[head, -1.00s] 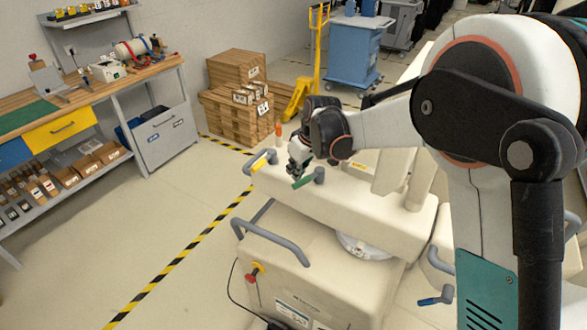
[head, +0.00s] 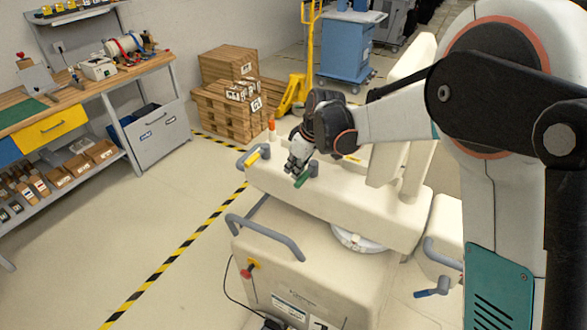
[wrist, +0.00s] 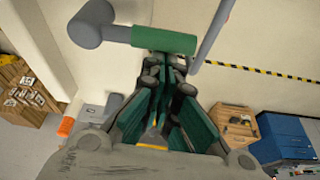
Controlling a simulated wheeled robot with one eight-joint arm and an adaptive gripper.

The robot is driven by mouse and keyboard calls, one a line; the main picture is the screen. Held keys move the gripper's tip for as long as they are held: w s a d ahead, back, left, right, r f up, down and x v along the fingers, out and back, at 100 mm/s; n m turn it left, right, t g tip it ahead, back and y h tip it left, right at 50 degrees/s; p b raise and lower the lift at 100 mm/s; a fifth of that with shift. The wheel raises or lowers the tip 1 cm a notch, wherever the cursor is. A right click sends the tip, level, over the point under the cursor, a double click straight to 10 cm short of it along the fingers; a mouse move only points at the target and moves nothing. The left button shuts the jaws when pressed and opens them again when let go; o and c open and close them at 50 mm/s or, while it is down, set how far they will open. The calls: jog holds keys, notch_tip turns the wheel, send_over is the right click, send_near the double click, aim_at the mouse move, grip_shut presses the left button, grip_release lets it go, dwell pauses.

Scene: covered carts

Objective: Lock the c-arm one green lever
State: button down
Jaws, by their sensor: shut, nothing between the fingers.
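The green lever (head: 302,179) is on top of the cream C-arm base, on a grey pivot. In the wrist view the green lever (wrist: 165,40) runs across the upper middle, with its grey pivot at the left. My gripper (head: 293,169) is shut and empty, just beside the lever's green handle. In the wrist view my gripper's fingertips (wrist: 166,66) are right at the handle's edge. I cannot tell whether they touch it.
A yellow lever (head: 252,159) and an orange-tipped post (head: 271,130) stand left of my gripper. A grey push handle (head: 265,235) sticks out at the front. A workbench (head: 95,85) is at the left, with free floor between.

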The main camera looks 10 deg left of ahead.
jog(key=v, duration=0.7)
jog(key=shift+d+r, duration=0.1)
jog(key=shift+r, duration=0.15)
jog(key=shift+s+f, duration=0.1)
jog(key=shift+f, duration=0.05)
